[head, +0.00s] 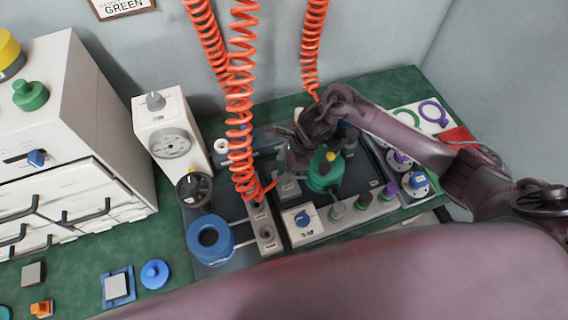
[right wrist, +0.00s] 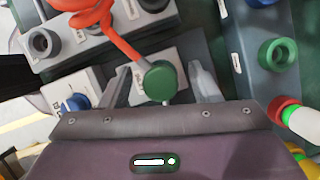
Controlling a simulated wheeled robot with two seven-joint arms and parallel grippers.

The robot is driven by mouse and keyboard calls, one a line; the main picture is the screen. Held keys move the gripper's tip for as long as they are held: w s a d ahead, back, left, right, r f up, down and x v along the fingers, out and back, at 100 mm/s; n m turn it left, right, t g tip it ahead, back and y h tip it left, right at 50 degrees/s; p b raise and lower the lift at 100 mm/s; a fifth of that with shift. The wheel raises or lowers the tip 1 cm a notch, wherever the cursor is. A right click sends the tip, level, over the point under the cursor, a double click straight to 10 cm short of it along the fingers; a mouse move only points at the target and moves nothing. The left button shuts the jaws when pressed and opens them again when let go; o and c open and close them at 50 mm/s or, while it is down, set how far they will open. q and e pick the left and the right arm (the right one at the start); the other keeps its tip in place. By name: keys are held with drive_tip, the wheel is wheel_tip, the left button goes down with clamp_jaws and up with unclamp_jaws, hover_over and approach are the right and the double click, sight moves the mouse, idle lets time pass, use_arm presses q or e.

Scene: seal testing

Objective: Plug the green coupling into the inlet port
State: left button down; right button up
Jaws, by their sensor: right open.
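The green coupling (right wrist: 158,80) shows as a round green cap in the right wrist view, with a red hose running into it from the upper left. It sits over a grey labelled block (right wrist: 174,60). My right gripper (right wrist: 161,86) is open, one finger on each side of the coupling, with visible gaps. In the head view my right gripper (head: 290,168) hides most of the coupling. A pale port block (head: 267,243) stands just left, with round dark sockets; it also shows in the right wrist view (right wrist: 85,47). I cannot read which socket is the inlet. My left gripper is out of view.
A large green cylinder with a yellow top (head: 325,173) stands close right of the gripper. Coiled orange hoses (head: 240,110) hang near the port block. A blue ring (head: 209,240), a gauge box (head: 170,143) and a row of knobs (head: 362,204) surround the area.

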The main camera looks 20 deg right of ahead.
drive_tip(key=v, duration=0.7)
drive_tip(key=shift+r+b, duration=0.3)
drive_tip(key=shift+r, duration=0.05)
drive_tip(key=shift+s+d, duration=0.1)
drive_tip(key=shift+d, duration=0.05)
